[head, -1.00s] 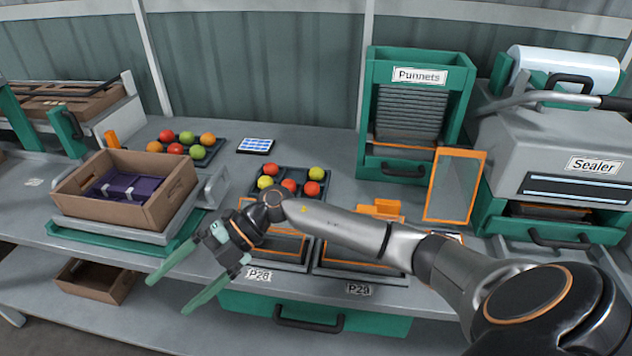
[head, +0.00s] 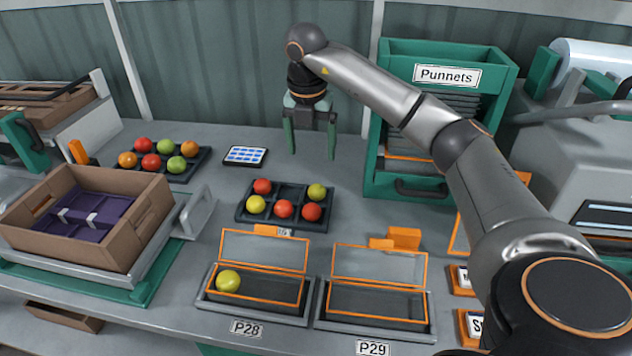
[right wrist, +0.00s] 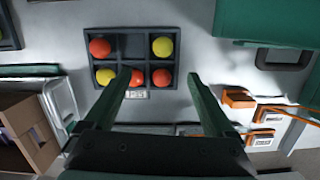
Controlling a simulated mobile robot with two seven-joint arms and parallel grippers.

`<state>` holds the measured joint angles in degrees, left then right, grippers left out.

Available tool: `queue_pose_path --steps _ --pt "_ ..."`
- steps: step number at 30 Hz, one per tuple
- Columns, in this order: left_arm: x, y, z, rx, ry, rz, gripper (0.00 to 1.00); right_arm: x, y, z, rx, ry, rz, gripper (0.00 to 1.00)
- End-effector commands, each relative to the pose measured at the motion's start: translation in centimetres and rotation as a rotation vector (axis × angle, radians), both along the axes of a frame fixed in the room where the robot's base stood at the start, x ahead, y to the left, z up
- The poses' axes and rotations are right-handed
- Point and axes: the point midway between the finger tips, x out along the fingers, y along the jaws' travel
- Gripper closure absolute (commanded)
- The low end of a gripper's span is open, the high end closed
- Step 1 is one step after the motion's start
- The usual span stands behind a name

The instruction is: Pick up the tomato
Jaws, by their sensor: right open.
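The dark six-cell tray (head: 290,194) holds red tomatoes, one at back left (head: 262,186) and two in front (head: 284,209), (head: 312,211), plus yellowish ones at front left (head: 255,204) and back right (head: 317,192). Its back middle cell is empty. A yellow-green tomato (head: 228,281) lies in the clear punnet at P28. My right gripper (head: 311,150) is open and empty, fingers down, raised above and behind the tray. In the right wrist view its fingers (right wrist: 160,82) stand apart, with the tray (right wrist: 132,45) beyond; the left finger partly overlaps the front middle tomato. My left gripper is out of view.
The punnet at P29 (head: 378,298) is empty. A second tray of tomatoes (head: 200,162) stands back left, near a tablet (head: 245,156). A cardboard crate (head: 140,225) is at left. The green Punnets dispenser (head: 384,182) stands right of my gripper.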

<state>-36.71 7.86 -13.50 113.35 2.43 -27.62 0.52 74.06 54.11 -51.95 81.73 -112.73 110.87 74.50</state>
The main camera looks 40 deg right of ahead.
Motion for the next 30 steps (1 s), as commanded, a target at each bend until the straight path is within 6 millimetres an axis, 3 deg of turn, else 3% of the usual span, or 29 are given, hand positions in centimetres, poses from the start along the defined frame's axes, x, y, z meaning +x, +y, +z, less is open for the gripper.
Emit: queue_pose_path --steps 12,19,30 --pt "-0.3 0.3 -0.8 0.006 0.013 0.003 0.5 0.4 -0.9 -6.1 -0.002 0.005 -0.002 0.11" --pt "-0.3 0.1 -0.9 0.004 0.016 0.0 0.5 0.6 -1.2 -7.8 -0.002 0.002 -0.001 0.11" --pt "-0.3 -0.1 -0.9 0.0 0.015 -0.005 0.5 0.8 -2.3 -12.2 -0.001 0.002 0.0 0.11"
